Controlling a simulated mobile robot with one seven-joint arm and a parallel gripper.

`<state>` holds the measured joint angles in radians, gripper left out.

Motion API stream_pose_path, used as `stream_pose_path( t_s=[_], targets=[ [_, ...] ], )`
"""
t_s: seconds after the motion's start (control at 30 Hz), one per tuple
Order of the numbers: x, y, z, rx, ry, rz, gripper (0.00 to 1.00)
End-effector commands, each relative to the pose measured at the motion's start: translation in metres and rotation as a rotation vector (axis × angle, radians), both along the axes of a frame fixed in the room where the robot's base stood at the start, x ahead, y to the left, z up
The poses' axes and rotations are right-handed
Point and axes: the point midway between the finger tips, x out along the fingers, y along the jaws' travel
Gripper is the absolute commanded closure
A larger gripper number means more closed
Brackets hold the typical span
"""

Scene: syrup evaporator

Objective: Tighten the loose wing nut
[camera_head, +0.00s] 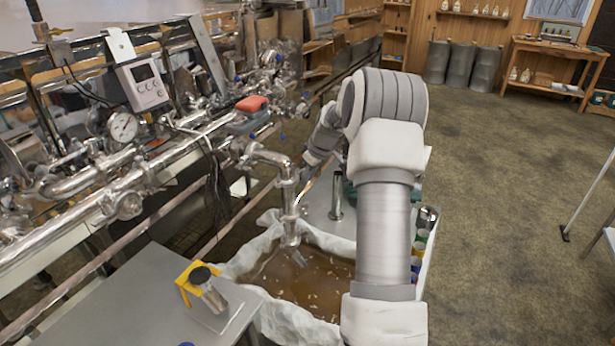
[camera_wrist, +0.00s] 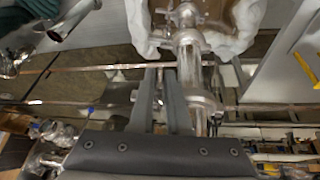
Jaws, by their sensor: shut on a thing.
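My gripper (camera_wrist: 160,74) is at the vertical spout pipe (camera_wrist: 188,62), its fingers converging beside the pipe's clamp (camera_wrist: 200,101). The fingers are shut on a small metal piece (camera_wrist: 159,86) that shows between them; it appears to be the wing nut, but its wings are too small and covered to make out. In the head view the same spout pipe (camera_head: 289,212) drops from an elbow, with a clamp (camera_head: 287,181) partway down. My arm comes down from the right there, and my fingertips are hard to see beside the pipe.
Below the spout is a cloth-lined tank (camera_head: 318,284) of brown liquid. A metal side table (camera_head: 95,318) with a yellow bracket (camera_head: 186,284) stands at left. Evaporator pipes, a gauge (camera_head: 122,127) and a controller box (camera_head: 142,83) crowd the left. Open floor lies at right.

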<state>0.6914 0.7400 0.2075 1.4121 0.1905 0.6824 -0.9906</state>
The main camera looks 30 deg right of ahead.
Motion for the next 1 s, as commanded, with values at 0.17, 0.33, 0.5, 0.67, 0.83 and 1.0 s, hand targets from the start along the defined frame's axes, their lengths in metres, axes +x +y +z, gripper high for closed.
stream_pose_path(
  t_s=[0.17, 0.33, 0.5, 0.67, 0.83, 1.0],
  targets=[
    [-0.0003, 0.0009, -0.0015, 0.004, 0.002, 0.001, 1.0],
    [-0.0002, 0.0009, -0.0015, 0.004, 0.002, 0.001, 1.0],
    [-0.0001, 0.0007, -0.001, 0.003, 0.002, 0.0, 0.55],
    [0.0002, 0.0011, -0.0005, 0.003, 0.001, 0.001, 0.55],
    [0.0007, 0.0017, 0.0004, 0.003, 0.0, 0.001, 0.55],
    [0.0016, 0.0034, 0.0047, 0.003, -0.001, 0.002, 0.55]
  ],
)
